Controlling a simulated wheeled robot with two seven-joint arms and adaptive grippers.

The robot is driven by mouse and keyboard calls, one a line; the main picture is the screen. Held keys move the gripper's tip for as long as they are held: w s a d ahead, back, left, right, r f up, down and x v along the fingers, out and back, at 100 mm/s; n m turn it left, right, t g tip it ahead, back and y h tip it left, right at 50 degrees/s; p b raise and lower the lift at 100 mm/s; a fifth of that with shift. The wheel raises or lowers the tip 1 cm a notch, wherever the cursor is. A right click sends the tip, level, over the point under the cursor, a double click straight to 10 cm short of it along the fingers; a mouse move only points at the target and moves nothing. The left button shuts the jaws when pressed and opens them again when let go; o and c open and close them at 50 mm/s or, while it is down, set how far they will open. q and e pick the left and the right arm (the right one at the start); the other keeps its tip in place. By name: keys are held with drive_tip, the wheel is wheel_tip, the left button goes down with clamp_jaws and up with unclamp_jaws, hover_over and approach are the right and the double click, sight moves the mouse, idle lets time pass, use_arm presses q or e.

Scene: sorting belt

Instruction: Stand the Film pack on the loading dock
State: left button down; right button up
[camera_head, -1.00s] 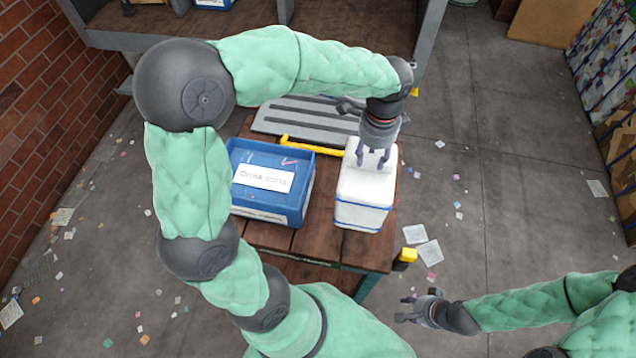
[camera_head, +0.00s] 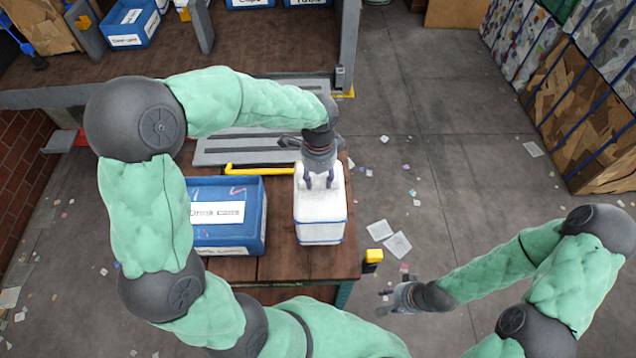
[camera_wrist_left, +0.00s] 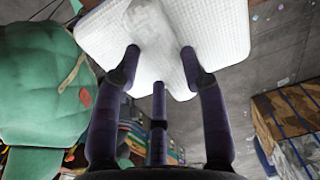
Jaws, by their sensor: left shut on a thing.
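The Film pack appears to be the white block with blue bands (camera_head: 320,222), upright at the right side of the wooden table. My left gripper (camera_head: 318,184) points down onto its top and is shut on it. In the left wrist view, the fingers (camera_wrist_left: 160,65) pinch a raised ridge on the white quilted pack (camera_wrist_left: 218,40). I cannot tell whether its base touches the table. The loading dock appears to be the raised brown platform (camera_head: 270,45) at the back. My right gripper (camera_head: 384,302) is open and empty, right of the table.
A blue "Drink cans" bin (camera_head: 250,238) stands left of the pack on the wooden table (camera_head: 290,266). A yellow bar (camera_head: 258,170) and a grey slatted plate (camera_head: 225,150) lie behind. More blue bins (camera_head: 130,25) stand on the platform. The floor at right is mostly open.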

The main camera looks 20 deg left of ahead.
use_arm(q)
drive_tip(key=shift+f, duration=0.4)
drive_tip(key=shift+w+f, duration=0.1)
drive_tip(key=shift+f, duration=1.25)
drive_tip(key=c, duration=0.7)
unclamp_jaws()
wheel_tip(320, 180, up, 12)
